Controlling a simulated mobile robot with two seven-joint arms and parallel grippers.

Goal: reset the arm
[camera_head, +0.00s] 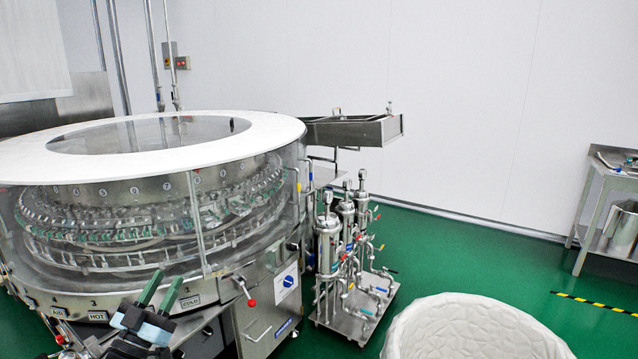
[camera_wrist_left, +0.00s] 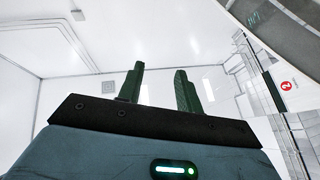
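My left gripper (camera_head: 160,292) shows at the lower left of the head view, in front of the rotary washer. Its two green fingers point up and stand apart, with nothing between them. In the left wrist view the same gripper (camera_wrist_left: 160,88) is open and empty, with a white wall and ceiling behind it. My right gripper is in neither view. The rotary washer (camera_head: 255,133) is a large round machine with a white top ring, clear side panels and a steel base. I cannot tell how far the gripper is from its panels.
A cart of steel filter cylinders (camera_head: 350,306) stands right of the washer. A white textured round bin (camera_head: 470,328) is at the lower right. A steel table (camera_head: 592,205) with a metal container (camera_head: 622,230) is at the far right. Green floor (camera_head: 440,250) lies open between them.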

